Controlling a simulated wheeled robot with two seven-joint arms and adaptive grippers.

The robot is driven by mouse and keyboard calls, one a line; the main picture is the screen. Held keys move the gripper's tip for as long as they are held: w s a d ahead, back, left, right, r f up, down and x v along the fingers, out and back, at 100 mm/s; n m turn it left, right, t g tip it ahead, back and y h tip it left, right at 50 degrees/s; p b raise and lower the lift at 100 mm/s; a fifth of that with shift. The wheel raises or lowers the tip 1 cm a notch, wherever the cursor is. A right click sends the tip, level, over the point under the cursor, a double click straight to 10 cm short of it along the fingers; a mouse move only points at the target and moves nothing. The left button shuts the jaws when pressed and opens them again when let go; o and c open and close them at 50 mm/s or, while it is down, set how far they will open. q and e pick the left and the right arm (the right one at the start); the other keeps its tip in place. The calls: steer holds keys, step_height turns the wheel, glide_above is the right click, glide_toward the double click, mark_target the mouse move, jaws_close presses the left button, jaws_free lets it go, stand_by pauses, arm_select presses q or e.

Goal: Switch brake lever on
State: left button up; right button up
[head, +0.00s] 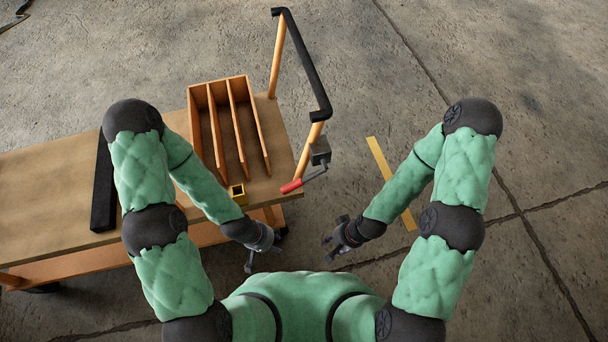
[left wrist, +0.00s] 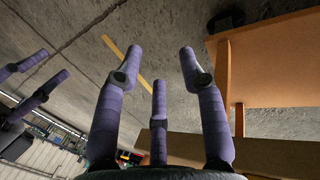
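The brake lever (head: 292,186) has a red grip on a thin metal arm. It joins a grey box (head: 320,151) on the orange post at the cart's right end. The lever points left and toward me, over the cart's near right corner. My left gripper (head: 265,252) is open and empty, just below the lever in the head view and apart from it. Its spread fingers (left wrist: 150,66) hold nothing in the left wrist view. My right gripper (head: 329,249) looks open and empty, below and right of the lever. It also shows in the left wrist view (left wrist: 42,88).
The wooden cart (head: 50,190) carries a slotted orange rack (head: 248,80), a black bar (head: 104,185) and a small yellow block (head: 237,194). A black handle (head: 300,55) rises at its right end. A yellow floor strip (head: 385,170) lies right of it. The floor there is otherwise clear.

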arm_select(q)
step_height(320, 180, down, 6)
steer(key=b, duration=0.4)
arm_select(e)
step_height(320, 180, down, 6)
